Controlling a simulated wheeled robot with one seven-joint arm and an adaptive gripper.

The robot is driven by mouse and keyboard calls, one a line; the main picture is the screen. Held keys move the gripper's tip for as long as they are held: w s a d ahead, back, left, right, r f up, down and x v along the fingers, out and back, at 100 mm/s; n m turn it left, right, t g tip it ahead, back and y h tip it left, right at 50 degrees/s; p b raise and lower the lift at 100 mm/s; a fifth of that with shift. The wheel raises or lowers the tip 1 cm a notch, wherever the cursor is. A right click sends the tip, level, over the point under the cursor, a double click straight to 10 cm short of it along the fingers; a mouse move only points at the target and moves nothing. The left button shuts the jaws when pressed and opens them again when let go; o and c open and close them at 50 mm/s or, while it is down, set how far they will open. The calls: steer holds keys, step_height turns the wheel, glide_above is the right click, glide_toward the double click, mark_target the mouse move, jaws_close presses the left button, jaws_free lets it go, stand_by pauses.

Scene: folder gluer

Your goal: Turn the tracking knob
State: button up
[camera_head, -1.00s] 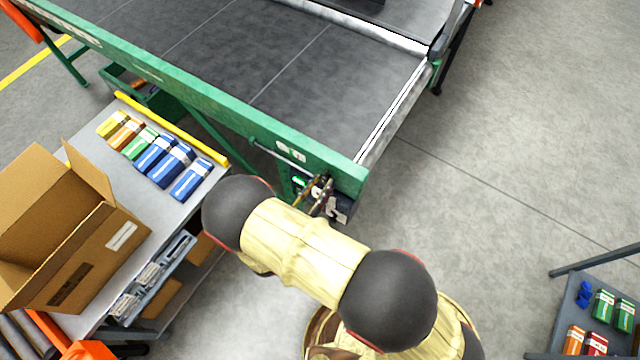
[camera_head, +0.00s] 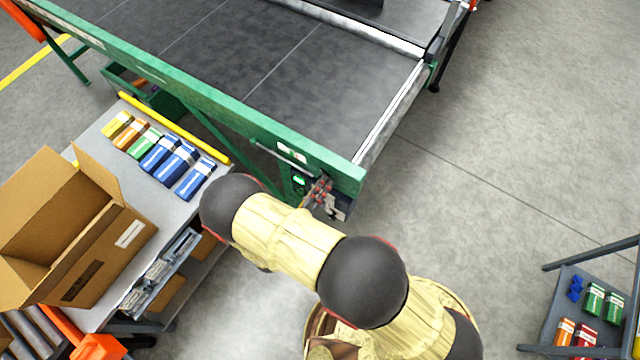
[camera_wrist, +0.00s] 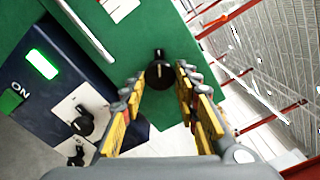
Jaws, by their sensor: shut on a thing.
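A black round knob (camera_wrist: 159,74) with a pointer mark sits on the green panel in the wrist view. I take it for the tracking knob, though no label for it is readable. My gripper (camera_wrist: 158,84) has its yellow fingers on both sides of this knob and is shut on it. In the head view my gripper (camera_head: 320,190) is small, at the near corner of the green machine frame (camera_head: 345,172), and the knob cannot be made out there.
A dark control box with a lit green display (camera_wrist: 42,64) and another black knob (camera_wrist: 83,122) on a white plate is left of my fingers. A cart (camera_head: 110,130) with small boxes and an open carton (camera_head: 75,225) stands left of my arm.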

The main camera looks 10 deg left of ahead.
steer(key=shift+n, duration=0.6)
steer(key=o, duration=1.1)
steer(key=shift+s, duration=0.15)
steer(key=v, duration=0.7)
steer(key=shift+a, duration=0.1)
